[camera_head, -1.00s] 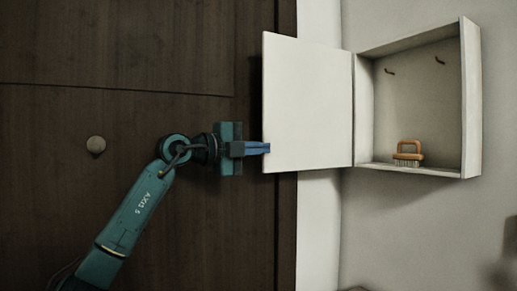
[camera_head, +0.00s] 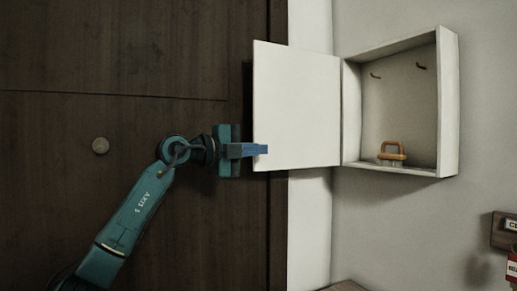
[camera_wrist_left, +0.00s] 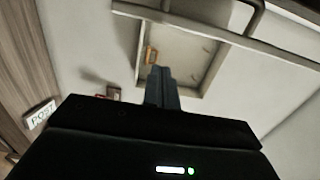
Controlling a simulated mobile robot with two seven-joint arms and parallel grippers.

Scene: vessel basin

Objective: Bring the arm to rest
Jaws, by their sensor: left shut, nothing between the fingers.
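My left arm comes in from the lower left in the head view. Its gripper (camera_head: 262,150) points right, with the blue fingers together and nothing between them. The fingertips overlap the lower left part of the open white cabinet door (camera_head: 297,105) in the picture; I cannot tell whether they touch it. In the left wrist view the closed fingers (camera_wrist_left: 161,75) point toward the open cabinet (camera_wrist_left: 205,45). My right gripper is not in view.
The white wall cabinet (camera_head: 449,110) stands open, holding a wooden-handled brush (camera_head: 391,153) and two hooks.

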